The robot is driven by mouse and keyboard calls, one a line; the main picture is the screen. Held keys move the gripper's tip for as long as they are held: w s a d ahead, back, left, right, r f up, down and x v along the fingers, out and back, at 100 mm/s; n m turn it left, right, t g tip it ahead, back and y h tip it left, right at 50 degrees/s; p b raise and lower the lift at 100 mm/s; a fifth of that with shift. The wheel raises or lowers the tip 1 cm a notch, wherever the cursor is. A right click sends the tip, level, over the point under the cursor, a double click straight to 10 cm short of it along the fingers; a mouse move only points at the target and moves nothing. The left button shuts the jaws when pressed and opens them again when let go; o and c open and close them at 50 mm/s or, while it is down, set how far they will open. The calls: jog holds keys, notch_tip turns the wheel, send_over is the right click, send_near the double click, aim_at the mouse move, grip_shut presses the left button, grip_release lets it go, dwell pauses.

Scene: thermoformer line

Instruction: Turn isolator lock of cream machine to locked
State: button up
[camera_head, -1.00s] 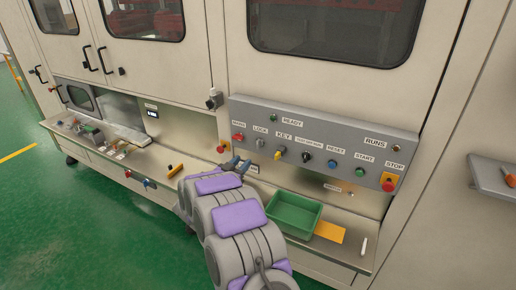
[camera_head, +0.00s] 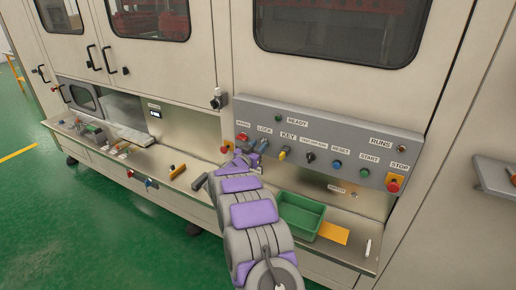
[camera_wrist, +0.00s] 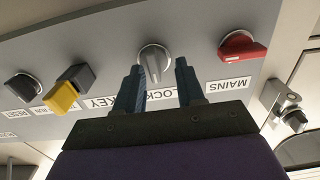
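The lock switch is a grey rotary knob (camera_wrist: 153,60) on the control panel (camera_head: 325,141). In the wrist view, which shows the labels upside down, its handle points down the picture toward the LOCK label (camera_wrist: 160,95). My gripper (camera_wrist: 159,66) is open, with one blue finger on each side of the knob's handle. I see a gap on the right finger's side; whether the left finger touches the handle I cannot tell. In the head view my gripper (camera_head: 256,146) is at the panel's left end, and the lock knob is mostly hidden behind it.
The red mains switch (camera_wrist: 241,46) is beside the lock knob, and the yellow key switch (camera_wrist: 62,95) is on the other side. A green bin (camera_head: 300,215) sits on the ledge below.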

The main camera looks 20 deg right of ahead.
jog(key=shift+d+f, duration=0.1)
jog(key=shift+d, duration=0.5)
jog(key=c, duration=0.4)
jog(key=shift+d, duration=0.1)
jog(key=c, duration=0.3)
jog(key=shift+f, duration=0.1)
grip_shut()
jog(key=shift+a, duration=0.2)
jog(key=shift+m, duration=0.4)
jog(key=m+b, duration=0.3)
jog(key=m, duration=0.2)
jog(key=m+b, duration=0.4)
jog(key=m, duration=0.2)
jog(key=m+b, duration=0.3)
jog(key=m, duration=0.3)
jog(key=shift+s+d+f, duration=0.1)
jog(key=shift+s+f, duration=0.1)
jog(key=shift+f, duration=0.15)
